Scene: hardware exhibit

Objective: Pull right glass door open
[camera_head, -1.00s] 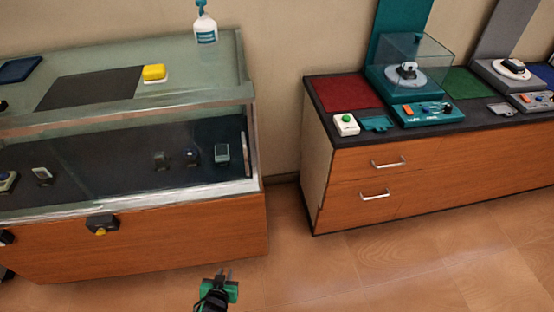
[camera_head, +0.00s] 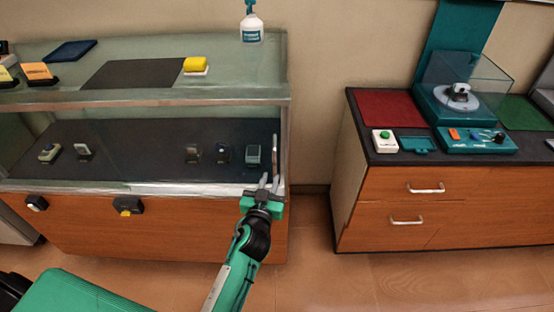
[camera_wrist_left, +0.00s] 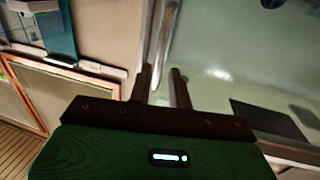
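The right glass door (camera_head: 232,125) is the right part of the display case's clear front. It looks shut. Its upright metal handle (camera_head: 275,152) is near the case's right front corner. My right gripper is not in view.
Several small devices stand inside the case on a dark floor. A wooden drawer cabinet (camera_head: 385,185) stands to the right, with a floor gap (camera_head: 311,225) between.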

